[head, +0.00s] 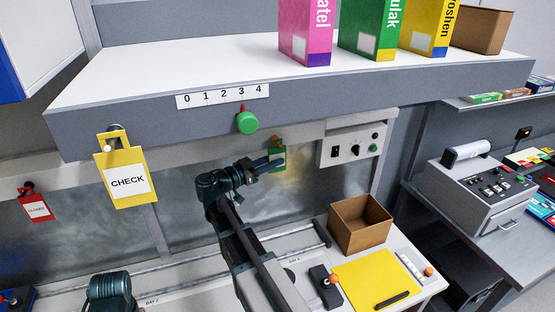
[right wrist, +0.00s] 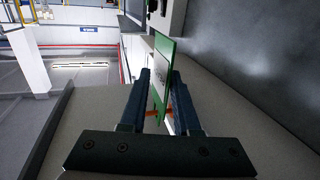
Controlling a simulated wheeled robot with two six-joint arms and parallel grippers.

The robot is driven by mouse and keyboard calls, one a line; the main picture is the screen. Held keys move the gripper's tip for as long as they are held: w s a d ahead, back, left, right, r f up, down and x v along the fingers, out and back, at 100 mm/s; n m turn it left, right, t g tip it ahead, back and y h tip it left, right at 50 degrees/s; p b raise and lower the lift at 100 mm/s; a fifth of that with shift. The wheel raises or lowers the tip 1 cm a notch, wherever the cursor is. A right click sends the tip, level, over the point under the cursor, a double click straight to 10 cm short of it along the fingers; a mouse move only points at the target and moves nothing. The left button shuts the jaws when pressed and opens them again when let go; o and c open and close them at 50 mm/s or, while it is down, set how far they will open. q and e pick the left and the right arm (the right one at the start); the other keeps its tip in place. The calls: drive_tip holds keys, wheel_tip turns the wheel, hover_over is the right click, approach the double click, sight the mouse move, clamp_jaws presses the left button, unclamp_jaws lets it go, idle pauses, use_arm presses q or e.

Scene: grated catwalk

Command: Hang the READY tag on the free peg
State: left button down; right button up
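A green tag (head: 278,158) is upright in front of the back panel, under the shelf; its lettering is too small to read in the head view. My right gripper (head: 274,163) is at this tag, coming from the left. In the right wrist view the green tag (right wrist: 163,75) stands between the two fingers (right wrist: 160,85); whether they press on it is unclear. An orange piece (right wrist: 152,112) shows beside the tag. A yellow CHECK tag (head: 127,182) hangs at left. A red tag (head: 37,208) hangs further left. My left gripper's fingers are not visible.
The shelf edge (head: 300,101) carries a 0–4 scale (head: 222,96) and a green knob (head: 247,123) above the gripper. A switch box (head: 352,145) is right of the tag. An open cardboard box (head: 360,224) and yellow sheet (head: 375,279) lie on the bench below.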

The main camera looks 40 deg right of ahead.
clamp_jaws()
drive_tip(key=shift+r+p, duration=0.35)
drive_tip(key=shift+r, duration=0.05)
drive_tip(key=shift+s+a, duration=0.1)
drive_tip(key=shift+s, duration=0.2)
idle(0.3)
drive_tip(key=shift+s+a, duration=0.1)
drive_tip(key=shift+s, duration=0.25)
drive_tip(key=shift+s+a, duration=0.1)
drive_tip(key=shift+s, duration=0.05)
drive_tip(key=shift+s+r, duration=0.1)
drive_tip(key=shift+s, duration=0.1)
idle(0.3)
drive_tip(key=shift+s+a+r+p, duration=0.15)
drive_tip(key=shift+s+p, duration=0.1)
drive_tip(key=shift+s, duration=0.1)
drive_tip(key=shift+s+a+r+p, duration=0.1)
drive_tip(key=shift+s+r+p, duration=0.1)
drive_tip(key=shift+s, duration=0.1)
drive_tip(key=shift+s, duration=0.1)
